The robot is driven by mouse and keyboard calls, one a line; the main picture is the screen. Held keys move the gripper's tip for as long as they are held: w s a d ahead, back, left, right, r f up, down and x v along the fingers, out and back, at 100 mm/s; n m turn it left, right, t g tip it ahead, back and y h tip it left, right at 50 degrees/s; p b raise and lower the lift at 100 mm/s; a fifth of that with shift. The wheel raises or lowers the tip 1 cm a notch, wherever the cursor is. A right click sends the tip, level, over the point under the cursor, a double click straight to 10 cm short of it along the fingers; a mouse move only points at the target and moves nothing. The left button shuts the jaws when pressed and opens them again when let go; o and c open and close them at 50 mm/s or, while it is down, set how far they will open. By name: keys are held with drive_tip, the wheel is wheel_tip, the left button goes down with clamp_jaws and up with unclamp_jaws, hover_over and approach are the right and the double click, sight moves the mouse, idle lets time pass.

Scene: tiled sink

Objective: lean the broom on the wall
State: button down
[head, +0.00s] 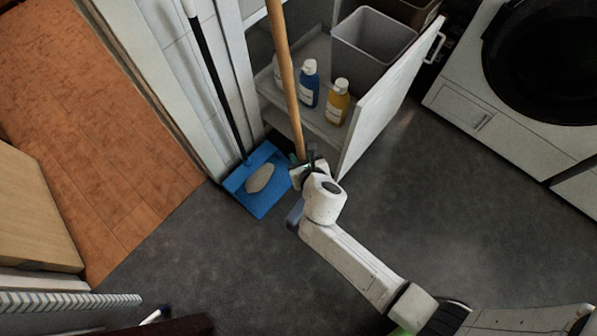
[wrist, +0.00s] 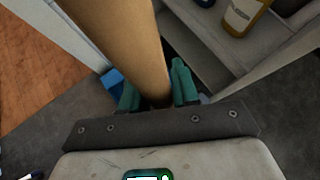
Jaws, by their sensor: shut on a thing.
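The broom's wooden handle (head: 284,75) runs from my gripper up past the top edge in the head view, almost upright and slightly tilted. My gripper (head: 304,168) is low, near the open cabinet, and shut on the handle. In the wrist view the handle (wrist: 124,45) stands between the two green fingertips (wrist: 157,92). The broom's head is mostly hidden by my gripper and arm; a blue-grey piece shows just below them in the head view. A narrow white wall (head: 180,45) stands left of the cabinet.
A blue dustpan (head: 241,187) with a black stick leans by the wall, left of my gripper. The open cabinet holds a blue bottle (head: 309,84), a yellow bottle (head: 337,102) and a grey bin (head: 364,48). Its white door (head: 388,97) stands out rightward. Grey floor (head: 420,190) is clear.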

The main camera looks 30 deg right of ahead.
drive_tip(key=w+a+f+b, duration=0.1)
drive_tip(key=w+f+b, duration=0.3)
drive_tip(key=f+b, duration=0.2)
drive_tip(key=w+a+f+g+h+b, duration=0.1)
drive_tip(key=w+f+b, duration=0.3)
drive_tip(key=f+b, duration=0.3)
drive_tip(key=shift+w+g, duration=0.25)
drive_tip(key=shift+g, duration=0.05)
idle(0.4)
drive_tip(key=shift+f, duration=0.1)
drive_tip(key=shift+f, duration=0.3)
idle(0.6)
drive_tip(key=c, duration=0.8)
unclamp_jaws()
drive_tip(key=shift+o, duration=0.2)
drive_tip(key=shift+s+f, duration=0.1)
drive_tip(key=shift+f, duration=0.05)
